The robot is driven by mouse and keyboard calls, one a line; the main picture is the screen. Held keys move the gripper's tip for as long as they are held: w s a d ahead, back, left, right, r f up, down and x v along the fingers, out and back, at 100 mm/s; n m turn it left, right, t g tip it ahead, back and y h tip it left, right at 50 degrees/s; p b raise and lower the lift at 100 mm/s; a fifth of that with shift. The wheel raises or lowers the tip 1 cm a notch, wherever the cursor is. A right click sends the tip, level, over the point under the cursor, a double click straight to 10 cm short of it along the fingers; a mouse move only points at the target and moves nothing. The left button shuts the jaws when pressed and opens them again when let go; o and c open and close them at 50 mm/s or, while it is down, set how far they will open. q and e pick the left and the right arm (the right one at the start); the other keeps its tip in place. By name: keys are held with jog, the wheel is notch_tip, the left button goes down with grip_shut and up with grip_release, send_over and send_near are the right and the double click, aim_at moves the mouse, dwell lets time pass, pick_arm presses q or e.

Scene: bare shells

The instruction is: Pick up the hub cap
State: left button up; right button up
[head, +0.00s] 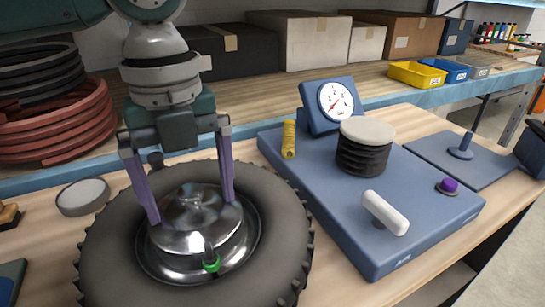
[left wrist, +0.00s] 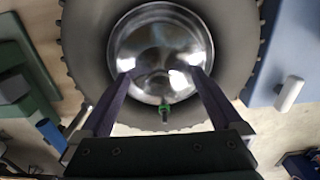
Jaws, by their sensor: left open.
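The hub cap (head: 196,213) is a shiny silver dome in the middle of a black knobbly tyre (head: 105,258) lying flat on the workbench. It also shows in the left wrist view (left wrist: 160,45). My left gripper (head: 189,210) is open above the tyre, its two purple fingers pointing down on either side of the hub cap. In the left wrist view the fingertips (left wrist: 161,71) overlap the cap's lower edge. I cannot tell whether they touch it. A green-ringed valve (head: 211,262) stands at the near side of the cap. My right gripper is not in view.
A blue station (head: 340,225) with a gauge, a black bellows and a white handle stands right of the tyre. Coiled hoses (head: 60,125) and boxes (head: 312,40) stand on the shelf behind.

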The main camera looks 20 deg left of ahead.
pick_arm(q)
jog(key=shift+a+f, duration=0.1)
jog(key=shift+a, duration=0.05)
grip_shut()
dwell(0.6)
